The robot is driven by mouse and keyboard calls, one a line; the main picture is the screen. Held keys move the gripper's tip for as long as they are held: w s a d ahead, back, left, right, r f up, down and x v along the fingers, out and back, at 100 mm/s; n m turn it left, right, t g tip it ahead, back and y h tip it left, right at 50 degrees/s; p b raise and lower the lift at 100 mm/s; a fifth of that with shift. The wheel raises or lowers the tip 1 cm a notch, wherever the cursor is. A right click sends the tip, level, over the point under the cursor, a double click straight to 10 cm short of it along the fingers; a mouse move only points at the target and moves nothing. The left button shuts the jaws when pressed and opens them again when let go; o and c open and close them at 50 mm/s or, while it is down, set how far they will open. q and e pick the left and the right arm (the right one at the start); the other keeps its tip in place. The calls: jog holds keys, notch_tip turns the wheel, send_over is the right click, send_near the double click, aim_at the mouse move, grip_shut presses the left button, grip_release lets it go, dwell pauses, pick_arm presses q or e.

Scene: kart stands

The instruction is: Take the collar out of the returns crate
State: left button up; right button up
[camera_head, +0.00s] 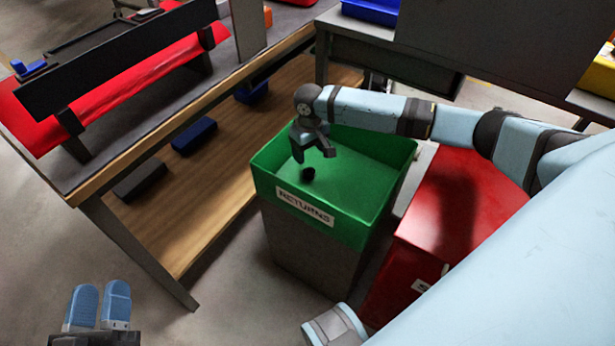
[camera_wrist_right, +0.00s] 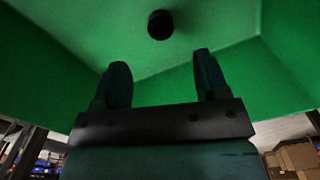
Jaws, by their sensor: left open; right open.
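The green returns crate (camera_head: 345,225) with a white "RETURNS" label stands on a grey block in the head view. Its green inner wall also shows in the right wrist view (camera_wrist_right: 280,65). The collar (camera_head: 308,174) is a small, dark, round piece inside the crate, and in the right wrist view (camera_wrist_right: 160,24) it lies on the green floor beyond my fingertips. My right gripper (camera_head: 312,150) reaches down into the crate, open and empty; its two fingers (camera_wrist_right: 160,72) are apart from the collar. My left gripper (camera_head: 101,290) is open and empty at the lower left, away from the crate.
A workbench (camera_head: 180,115) with a wooden lower shelf stands left of the crate, with blue blocks (camera_head: 194,136) on the shelf. A red box (camera_head: 455,215) stands right of the crate. A grey cabinet (camera_head: 385,55) is behind. Bare floor lies at the front left.

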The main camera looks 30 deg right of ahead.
aim_at(309, 172)
notch_tip(309, 172, down, 3)
jog(key=shift+f+b, duration=0.15)
jog(key=shift+b, duration=0.25)
notch_tip(309, 172, down, 5)
jog(key=b, duration=0.3)
jog(key=shift+f, duration=0.15)
pick_arm(q)
jog(key=f, duration=0.1)
jog(key=f+g, duration=0.1)
jog(key=f, duration=0.1)
jog(key=f+g, duration=0.1)
jog(key=f, duration=0.1)
jog(key=shift+w+d, duration=0.15)
jog(key=shift+d, duration=0.2)
pick_arm(e)
jog(key=c, duration=1)
